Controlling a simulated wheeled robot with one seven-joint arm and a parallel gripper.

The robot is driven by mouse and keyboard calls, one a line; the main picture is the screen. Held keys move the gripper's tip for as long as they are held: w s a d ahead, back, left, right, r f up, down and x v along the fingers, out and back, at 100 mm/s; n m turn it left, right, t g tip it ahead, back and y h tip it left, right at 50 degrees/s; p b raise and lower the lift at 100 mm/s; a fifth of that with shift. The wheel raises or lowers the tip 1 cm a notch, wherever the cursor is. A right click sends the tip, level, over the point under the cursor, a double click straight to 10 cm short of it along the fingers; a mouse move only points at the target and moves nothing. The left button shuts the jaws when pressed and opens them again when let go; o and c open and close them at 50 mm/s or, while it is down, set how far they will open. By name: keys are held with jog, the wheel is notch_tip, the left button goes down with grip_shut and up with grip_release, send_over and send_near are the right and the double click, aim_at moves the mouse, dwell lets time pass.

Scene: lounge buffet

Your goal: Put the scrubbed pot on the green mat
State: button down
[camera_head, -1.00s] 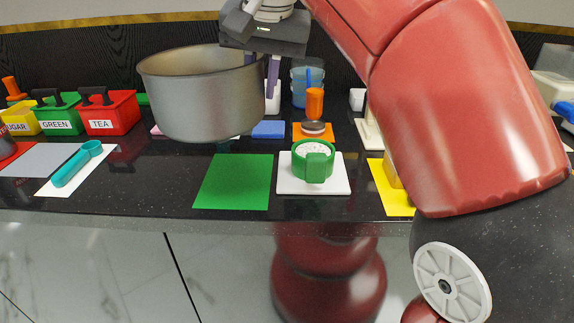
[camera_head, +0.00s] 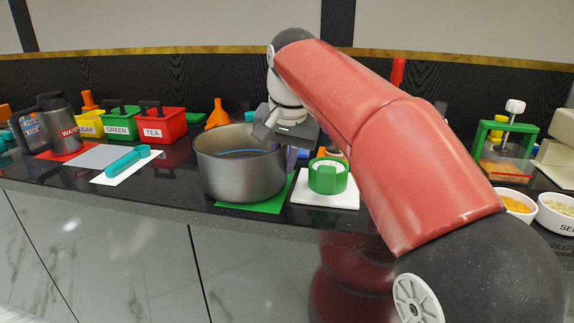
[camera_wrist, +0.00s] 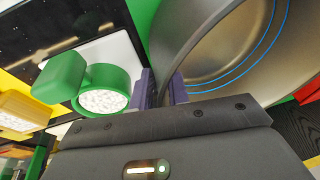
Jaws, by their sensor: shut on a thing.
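The grey metal pot (camera_head: 240,170) is upright over the green mat (camera_head: 262,206), covering much of it. Mat shows at the front and right of the pot. I cannot tell whether the pot's base touches the mat or hangs just above it. My gripper (camera_head: 287,156) is shut on the pot's right wall at the rim. In the wrist view the purple fingers (camera_wrist: 161,88) pinch the wall of the pot (camera_wrist: 215,60), and blue rings show inside it. The green mat also shows at the top of the wrist view (camera_wrist: 143,14).
A green-handled round holder (camera_head: 328,176) stands on a white board (camera_head: 330,201) close right of the mat. A teal scoop (camera_head: 128,160) lies on a white mat at left. TEA (camera_head: 160,126) and GREEN bins stand behind. Orange and pale bowls are at far right.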

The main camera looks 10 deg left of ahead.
jog(key=c, duration=1.3)
grip_release()
jog(key=shift+c, duration=0.2)
